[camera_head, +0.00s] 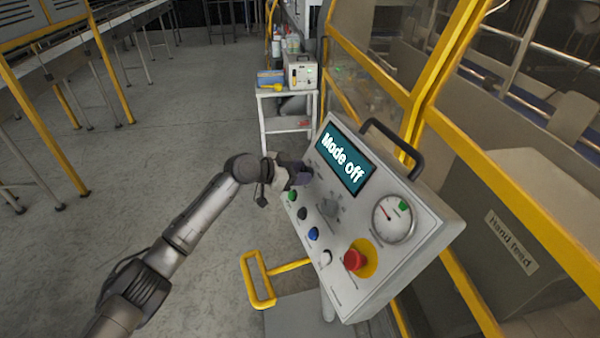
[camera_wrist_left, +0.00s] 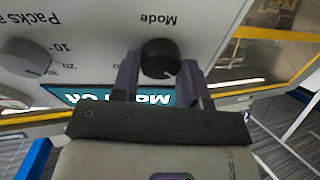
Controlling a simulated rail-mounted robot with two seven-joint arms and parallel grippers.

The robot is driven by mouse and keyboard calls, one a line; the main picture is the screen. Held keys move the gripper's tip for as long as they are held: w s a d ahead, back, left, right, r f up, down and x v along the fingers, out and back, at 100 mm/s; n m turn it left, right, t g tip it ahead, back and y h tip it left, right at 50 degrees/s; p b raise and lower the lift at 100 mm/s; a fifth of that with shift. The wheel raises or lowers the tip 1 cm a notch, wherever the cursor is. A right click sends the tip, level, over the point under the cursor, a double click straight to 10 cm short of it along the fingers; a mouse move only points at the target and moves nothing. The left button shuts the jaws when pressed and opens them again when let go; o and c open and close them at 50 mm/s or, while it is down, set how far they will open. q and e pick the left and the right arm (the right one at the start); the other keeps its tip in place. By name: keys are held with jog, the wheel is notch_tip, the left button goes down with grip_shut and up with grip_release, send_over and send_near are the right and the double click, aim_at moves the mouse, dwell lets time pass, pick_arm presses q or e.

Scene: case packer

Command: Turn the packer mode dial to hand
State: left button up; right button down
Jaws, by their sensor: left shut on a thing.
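The mode dial is a round black knob (camera_wrist_left: 160,58) below the upside-down label "Mode" in the left wrist view. My left gripper (camera_wrist_left: 160,78) has one finger on each side of it and is shut on it. In the head view my left gripper (camera_head: 298,176) is at the left edge of the control panel (camera_head: 372,212) and hides the dial. The panel's screen (camera_head: 346,160) reads "Mode off". My right gripper is not in view.
The panel carries a grey knob (camera_head: 328,207), a gauge (camera_head: 394,218), a red emergency button (camera_head: 355,259) and several small buttons. A black handle (camera_head: 394,143) and yellow guard frame (camera_head: 440,75) stand beside it. Open floor lies left.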

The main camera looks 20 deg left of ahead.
pick_arm(q)
jog(key=m+b, duration=0.1)
jog(key=b, duration=0.2)
jog(key=m+b, duration=0.2)
jog(key=b, duration=0.1)
jog(key=m+b, duration=0.2)
jog(key=b, duration=0.1)
jog(key=shift+f, duration=0.3)
jog(key=m+g+b, duration=0.1)
jog(key=m+b, duration=0.1)
jog(key=shift+r+m+h, duration=0.15)
jog(key=shift+m+h, duration=0.15)
jog(key=shift+r+m+b, duration=0.1)
jog(key=shift+m+b, duration=0.55)
jog(key=shift+m, duration=0.65)
jog(key=o, duration=0.9)
jog(key=shift+a, duration=0.1)
jog(key=shift+b+v, duration=0.6)
jog(key=shift+v, duration=6.25)
